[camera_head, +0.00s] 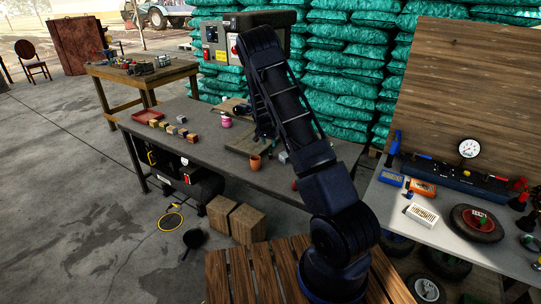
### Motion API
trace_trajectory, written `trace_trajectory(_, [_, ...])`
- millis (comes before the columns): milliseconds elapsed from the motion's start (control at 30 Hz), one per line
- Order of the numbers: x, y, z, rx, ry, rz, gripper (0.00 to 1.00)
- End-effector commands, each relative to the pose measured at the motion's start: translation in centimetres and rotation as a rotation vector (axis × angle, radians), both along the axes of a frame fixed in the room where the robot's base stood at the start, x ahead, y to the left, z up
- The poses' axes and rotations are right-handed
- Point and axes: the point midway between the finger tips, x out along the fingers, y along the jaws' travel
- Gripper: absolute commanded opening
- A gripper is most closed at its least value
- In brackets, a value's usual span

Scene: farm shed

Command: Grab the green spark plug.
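I cannot make out a green spark plug for certain. A tiny green spot (483,220) shows at the dark wheel (466,226) on the right-hand table (490,256), but it is too small to identify. My dark arm rises from the slatted wooden platform in front and bends at the top. Its far part hangs down over the long grey workbench (200,155), partly hidden behind the nearer link. My gripper is not clear there among the dark shapes, and I cannot see whether it is open or holds anything.
The workbench carries a red tray (147,117), several small blocks (181,130), a pink can (226,121) and an orange pot (255,163). The right table holds a gauge (469,148), a blue meter (391,178) and a white box (422,214). Cardboard boxes (247,223) stand on the floor.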

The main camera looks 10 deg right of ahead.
Motion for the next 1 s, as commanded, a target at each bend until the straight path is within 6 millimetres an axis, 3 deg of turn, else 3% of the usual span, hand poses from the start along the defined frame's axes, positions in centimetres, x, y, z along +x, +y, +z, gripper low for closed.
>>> trace_trajectory(233, [0.3, -0.5, -1.5, 0.000, 0.000, 0.000, 0.40])
trace_trajectory(500, [1.1, -1.5, -4.8, 0.000, 0.000, 0.000, 0.40])
trace_trajectory(767, [1.3, -1.6, -5.2, 0.001, -0.002, 0.001, 0.40])
trace_trajectory(800, [1.3, -1.6, -5.2, 0.000, -0.001, 0.001, 0.38])
trace_trajectory(1000, [1.3, -1.6, -5.2, 0.000, -0.001, 0.000, 0.00])
